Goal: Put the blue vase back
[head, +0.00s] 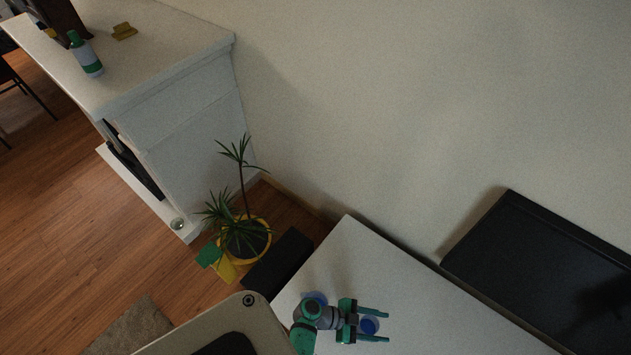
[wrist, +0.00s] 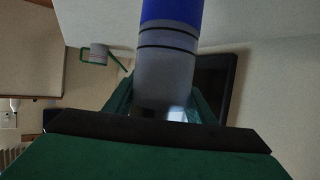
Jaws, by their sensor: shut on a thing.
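The blue vase (head: 369,325) is between the two fingers of my gripper (head: 382,326) in the head view, seen from above over the white tabletop (head: 440,310). In the wrist view the vase (wrist: 167,65) shows large and close, with a blue upper part, a grey lower body and dark rings. My gripper (wrist: 165,108) is shut on its lower part, with a green finger on each side. The vase's base is partly hidden by the gripper, and I cannot tell whether it touches the tabletop.
A black flat screen (head: 545,265) is at the right by the wall. A potted plant (head: 245,235) stands on the floor beyond a black box (head: 278,260). A white mantel (head: 150,50) at upper left holds a green and white bottle (head: 86,55). The tabletop right of my gripper is clear.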

